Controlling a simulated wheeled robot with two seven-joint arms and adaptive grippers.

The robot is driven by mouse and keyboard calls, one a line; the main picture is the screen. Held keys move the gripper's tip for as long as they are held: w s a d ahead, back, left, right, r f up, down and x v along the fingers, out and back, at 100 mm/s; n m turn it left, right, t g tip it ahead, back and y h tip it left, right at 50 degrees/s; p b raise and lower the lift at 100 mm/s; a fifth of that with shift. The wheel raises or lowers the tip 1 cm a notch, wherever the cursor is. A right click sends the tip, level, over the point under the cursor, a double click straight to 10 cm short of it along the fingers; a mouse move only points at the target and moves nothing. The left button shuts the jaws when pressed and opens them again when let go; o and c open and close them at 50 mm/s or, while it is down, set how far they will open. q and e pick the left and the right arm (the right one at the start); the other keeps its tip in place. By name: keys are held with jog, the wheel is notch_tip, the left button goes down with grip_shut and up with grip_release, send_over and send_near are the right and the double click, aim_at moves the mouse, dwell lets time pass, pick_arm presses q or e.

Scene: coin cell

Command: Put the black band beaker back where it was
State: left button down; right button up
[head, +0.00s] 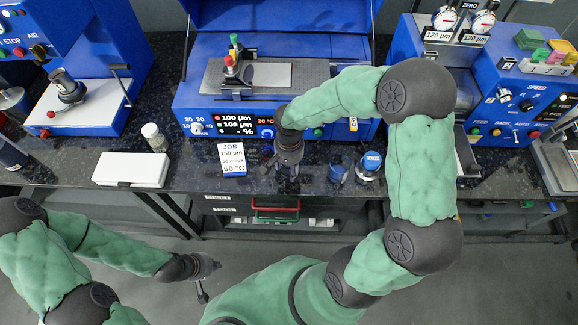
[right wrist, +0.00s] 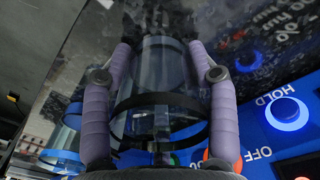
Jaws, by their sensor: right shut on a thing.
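The black band beaker (right wrist: 160,128) is clear, with a dark ring around it. It stands between the two purple fingers of my right gripper (right wrist: 161,52), which is shut on it. In the head view my right gripper (head: 288,184) points down at the front edge of the dark bench, in front of the middle blue machine. The beaker is hard to make out there, hidden by the wrist. My left gripper (head: 203,288) hangs low over the floor, away from the bench, too small to tell its opening.
Two blue-lidded or blue-banded vessels (head: 371,164) (head: 338,173) stand right of my right gripper. A job card (head: 232,159) stands left of it. The blue coating machine (head: 190,112) is behind. A white box (head: 131,170) and small jar (head: 154,138) are further left.

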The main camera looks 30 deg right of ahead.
jog(key=shift+f, duration=0.15)
jog(key=o, duration=1.2)
jog(key=shift+o, duration=0.2)
notch_tip(320, 180, up, 12)
jog(key=p, duration=0.4)
jog(key=shift+r, duration=0.2)
